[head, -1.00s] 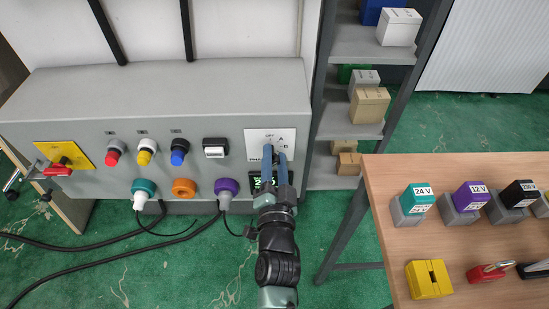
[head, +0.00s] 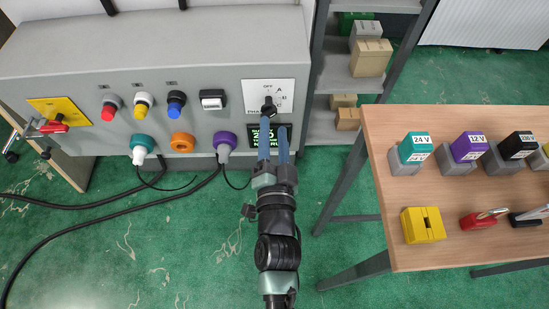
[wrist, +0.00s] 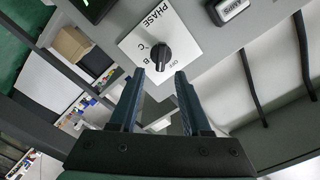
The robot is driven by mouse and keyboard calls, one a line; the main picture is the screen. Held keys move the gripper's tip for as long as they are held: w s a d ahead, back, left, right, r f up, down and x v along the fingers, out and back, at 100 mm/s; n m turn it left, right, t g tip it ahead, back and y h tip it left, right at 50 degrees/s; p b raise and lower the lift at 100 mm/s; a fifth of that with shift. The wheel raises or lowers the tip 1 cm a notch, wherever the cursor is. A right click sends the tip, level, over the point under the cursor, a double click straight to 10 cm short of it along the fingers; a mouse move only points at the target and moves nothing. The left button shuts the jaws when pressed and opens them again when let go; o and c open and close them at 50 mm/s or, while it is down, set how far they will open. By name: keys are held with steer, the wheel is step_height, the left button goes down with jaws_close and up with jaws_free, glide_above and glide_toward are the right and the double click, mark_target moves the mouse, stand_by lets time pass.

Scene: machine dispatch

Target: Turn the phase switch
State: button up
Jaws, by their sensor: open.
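The phase switch is a black rotary knob (head: 268,106) on a white plate (head: 283,87) at the right end of the grey machine panel. The plate is marked OFF, A, B and C. In the wrist view the knob (wrist: 153,54) stands ahead of my gripper, with its pointer toward OFF. My gripper (head: 273,130) is open, its two blue fingers apart with nothing between them. In the head view the fingertips are just below the knob. In the wrist view my gripper (wrist: 160,73) shows a gap between its fingertips and the knob, apart from it.
A dark display (head: 256,134) with green text sits below the plate, partly behind my fingers. A white-and-black button (head: 213,99) is left of the plate. A wooden table (head: 460,240) with several blocks stands at the right. Cables (head: 110,220) hang at the lower left.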

steer(key=s, duration=0.7)
steer(key=shift+s, duration=0.1)
stand_by(0.4)
steer(key=w+a+r+n+t+y, duration=0.1)
steer(key=w+r+n+t, duration=0.2)
steer(key=r, duration=1.1)
steer(key=w+a+r+n+t+y, duration=0.1)
steer(key=w+a+r+n+t, duration=0.3)
steer(key=r, duration=1)
steer(key=s+d+r+n+t+h, duration=0.15)
steer(key=s+r, duration=0.35)
steer(key=r, duration=0.8)
steer(key=s+d+r+n+t+h, duration=0.1)
steer(key=s+d+r, duration=0.25)
steer(key=r, duration=0.85)
step_height(320, 180, up, 22)
steer(key=p, duration=2.1)
steer(key=shift+s+a+f+p, duration=0.15)
steer(key=shift+s+a+p, duration=0.2)
steer(key=shift+a, duration=0.1)
